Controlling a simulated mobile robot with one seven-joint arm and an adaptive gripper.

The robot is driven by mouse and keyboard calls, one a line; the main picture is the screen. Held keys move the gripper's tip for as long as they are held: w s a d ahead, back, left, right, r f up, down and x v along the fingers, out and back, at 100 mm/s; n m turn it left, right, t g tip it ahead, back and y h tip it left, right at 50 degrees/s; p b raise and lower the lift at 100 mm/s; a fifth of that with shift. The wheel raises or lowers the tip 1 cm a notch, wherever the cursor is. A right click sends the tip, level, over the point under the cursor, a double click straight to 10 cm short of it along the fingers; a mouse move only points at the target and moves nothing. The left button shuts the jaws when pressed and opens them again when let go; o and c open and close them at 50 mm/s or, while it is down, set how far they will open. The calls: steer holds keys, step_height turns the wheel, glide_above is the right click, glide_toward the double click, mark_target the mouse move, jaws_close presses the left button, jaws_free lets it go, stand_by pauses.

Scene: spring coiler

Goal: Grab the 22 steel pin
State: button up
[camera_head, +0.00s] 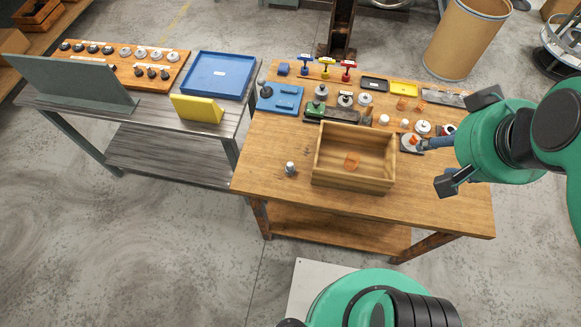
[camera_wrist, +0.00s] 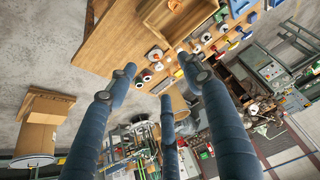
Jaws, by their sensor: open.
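I cannot read which part is the 22 steel pin. A small grey metal piece (camera_head: 290,169) stands alone on the wooden table, left of the wooden box. Several grey and dark round parts sit in rows on a labelled wooden board (camera_head: 122,66) on the left bench. More small metal and orange parts stand along the back of the table. My gripper (camera_head: 447,143) is open and empty over the table's right side, far from the lone metal piece. In the wrist view its dark blue fingers (camera_wrist: 160,73) are spread with nothing between them.
The open wooden box (camera_head: 334,181) holds an orange piece and stands mid-table; it also shows in the wrist view (camera_wrist: 150,22). A blue tray (camera_head: 219,75) and yellow block (camera_head: 197,108) lie on the left bench. The table's front left (camera_head: 262,185) is largely clear.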

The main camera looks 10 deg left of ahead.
steer(key=shift+w+a, duration=0.1)
steer(key=shift+c, duration=0.5)
steer(key=m+g+p, duration=0.4)
steer(key=m+g, duration=0.2)
steer(key=m, duration=0.2)
glide_above(290, 164)
step_height(290, 164, down, 26)
steer(key=shift+f+n, duration=0.1)
steer(key=shift+n, duration=0.2)
steer(key=shift+f+b, duration=0.75)
steer(key=shift+f, duration=3.5)
